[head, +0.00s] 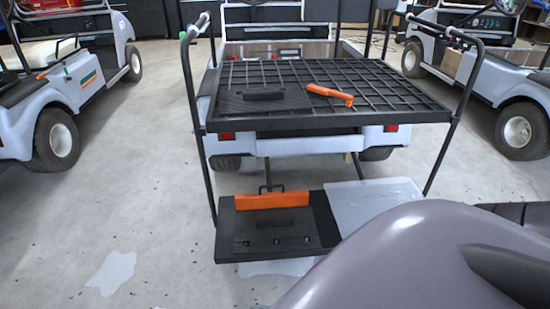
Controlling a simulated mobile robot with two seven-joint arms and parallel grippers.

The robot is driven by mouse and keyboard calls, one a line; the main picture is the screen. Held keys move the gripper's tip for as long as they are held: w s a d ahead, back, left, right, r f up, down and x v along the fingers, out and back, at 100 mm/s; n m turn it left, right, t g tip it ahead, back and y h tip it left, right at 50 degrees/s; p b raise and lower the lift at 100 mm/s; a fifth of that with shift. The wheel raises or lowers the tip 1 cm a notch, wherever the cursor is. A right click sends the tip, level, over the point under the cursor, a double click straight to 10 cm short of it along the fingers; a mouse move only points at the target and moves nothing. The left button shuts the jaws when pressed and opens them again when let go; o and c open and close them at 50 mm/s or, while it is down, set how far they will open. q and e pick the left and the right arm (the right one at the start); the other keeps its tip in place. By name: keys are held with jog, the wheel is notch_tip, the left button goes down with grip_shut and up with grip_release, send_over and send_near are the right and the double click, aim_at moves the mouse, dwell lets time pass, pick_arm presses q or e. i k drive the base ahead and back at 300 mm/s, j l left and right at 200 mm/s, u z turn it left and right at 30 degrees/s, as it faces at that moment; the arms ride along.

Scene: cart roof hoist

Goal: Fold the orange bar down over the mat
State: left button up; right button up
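A wide orange bar (272,200) stands along the back edge of a black mat (270,228) on the low rear platform of the middle cart. It looks raised, with its broad face toward me, and does not cover the mat. A small black loop handle (270,187) shows behind it. A second, narrower orange piece (330,95) lies on the black roof rack above, beside a dark ribbed mat (250,103) with a black block (263,96) on it. Neither of my grippers can be made out.
The black grid rack (400,95) overhangs behind the platform, between two upright black posts (195,120) and (455,125). A pale panel (375,198) covers the platform's right part. Other carts (60,90) stand at both sides. Floor at left is clear. My own grey body part fills the lower right.

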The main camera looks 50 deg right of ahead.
aim_at(260, 201)
jog(key=z, duration=1.4)
